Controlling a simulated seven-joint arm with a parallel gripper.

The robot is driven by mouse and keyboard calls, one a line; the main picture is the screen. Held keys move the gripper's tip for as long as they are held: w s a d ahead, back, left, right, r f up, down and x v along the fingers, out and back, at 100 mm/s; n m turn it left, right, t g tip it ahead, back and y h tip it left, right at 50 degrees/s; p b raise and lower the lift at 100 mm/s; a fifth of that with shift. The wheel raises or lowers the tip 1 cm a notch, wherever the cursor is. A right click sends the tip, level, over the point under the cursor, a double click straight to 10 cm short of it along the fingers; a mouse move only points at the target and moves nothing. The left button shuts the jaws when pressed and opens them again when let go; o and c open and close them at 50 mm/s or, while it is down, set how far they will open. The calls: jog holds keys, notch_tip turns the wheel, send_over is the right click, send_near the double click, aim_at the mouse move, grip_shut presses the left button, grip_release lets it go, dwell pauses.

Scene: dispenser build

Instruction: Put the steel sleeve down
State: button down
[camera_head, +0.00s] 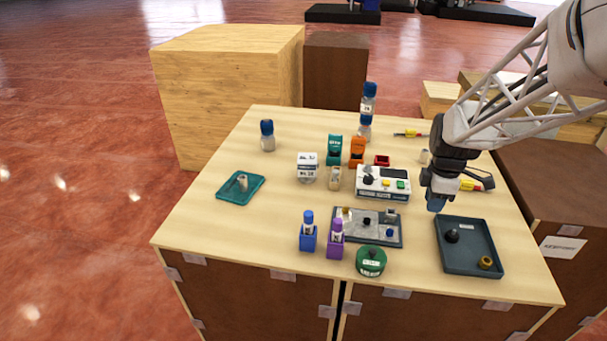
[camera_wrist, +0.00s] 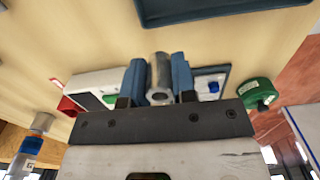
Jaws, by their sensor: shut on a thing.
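My gripper (camera_head: 436,204) is above the right part of the table, between the white device and the dark tray. In the wrist view its two blue fingers (camera_wrist: 158,66) are shut on the steel sleeve (camera_wrist: 160,88), a grey hollow cylinder with its open end towards the camera. The fingers hide the sleeve in the head view. The dark blue-grey tray (camera_head: 470,262) lies right of and nearer than the gripper and holds a black knobbed part (camera_head: 452,235) and a brass ring (camera_head: 486,263). Its edge also shows in the wrist view (camera_wrist: 210,14).
A grey fixture plate (camera_head: 350,237) with small parts lies left of the gripper, and a white device (camera_head: 383,181) stands behind it. A green round container (camera_head: 371,261), blue holder (camera_head: 308,238) and purple holder (camera_head: 335,244) stand in front. A teal tray (camera_head: 226,195) is at left.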

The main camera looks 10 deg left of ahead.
jog(key=r, duration=0.7)
jog(key=a+r, duration=0.1)
jog(key=r, duration=0.3)
jog(key=shift+w+r, duration=0.2)
jog(key=shift+w, duration=0.05)
jog(key=w+a, duration=0.6)
jog(key=a, duration=0.6)
jog(key=m, duration=0.1)
send_over(237, 182)
jog(key=shift+f, duration=2.55)
jog(key=shift+f, duration=0.15)
jog(key=shift+f, duration=3)
